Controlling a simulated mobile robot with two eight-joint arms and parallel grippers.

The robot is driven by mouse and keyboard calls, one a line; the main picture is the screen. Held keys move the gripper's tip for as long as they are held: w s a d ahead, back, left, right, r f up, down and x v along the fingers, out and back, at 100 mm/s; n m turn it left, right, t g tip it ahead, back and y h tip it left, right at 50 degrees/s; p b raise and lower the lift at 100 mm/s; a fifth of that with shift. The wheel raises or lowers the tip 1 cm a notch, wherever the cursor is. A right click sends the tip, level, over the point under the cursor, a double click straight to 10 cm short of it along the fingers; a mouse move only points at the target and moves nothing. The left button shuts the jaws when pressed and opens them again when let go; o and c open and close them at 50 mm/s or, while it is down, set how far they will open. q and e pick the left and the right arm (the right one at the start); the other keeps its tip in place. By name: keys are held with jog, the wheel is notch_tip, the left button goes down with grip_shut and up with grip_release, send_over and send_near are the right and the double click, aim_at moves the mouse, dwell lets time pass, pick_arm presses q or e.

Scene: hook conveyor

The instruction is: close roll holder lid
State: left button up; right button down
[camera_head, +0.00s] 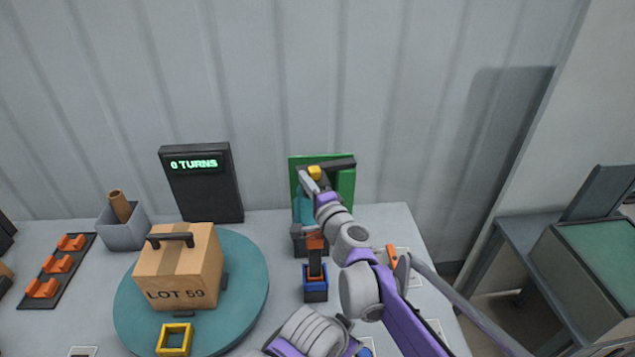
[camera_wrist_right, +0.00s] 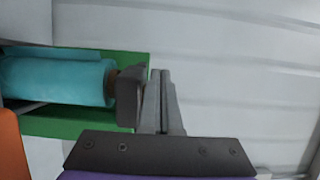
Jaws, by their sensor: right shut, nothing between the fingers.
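The roll holder has a green back panel (camera_head: 346,188) against the wall side of the table. A dark bar (camera_head: 340,163) with a yellow piece (camera_head: 314,173) lies across its top; I cannot tell for certain whether this is the lid. A teal roll (camera_head: 304,212) sits in the holder, partly hidden by my arm. My right gripper (camera_head: 307,182) is shut and empty at the holder's upper left. In the right wrist view, the shut fingers (camera_wrist_right: 162,78) are beside a dark bracket (camera_wrist_right: 130,95) at the end of the teal roll (camera_wrist_right: 60,82); contact is unclear. My left gripper is not in view.
A cardboard box (camera_head: 180,267) stands on a teal turntable (camera_head: 245,290) left of the holder. A blue-based dark stand (camera_head: 315,288) is in front of the holder. A black display (camera_head: 205,190) and grey bin (camera_head: 125,228) are behind. Right of the table is a gap, then another bench.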

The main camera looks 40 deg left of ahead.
jog(key=shift+w+a, duration=0.1)
jog(key=shift+a, duration=0.7)
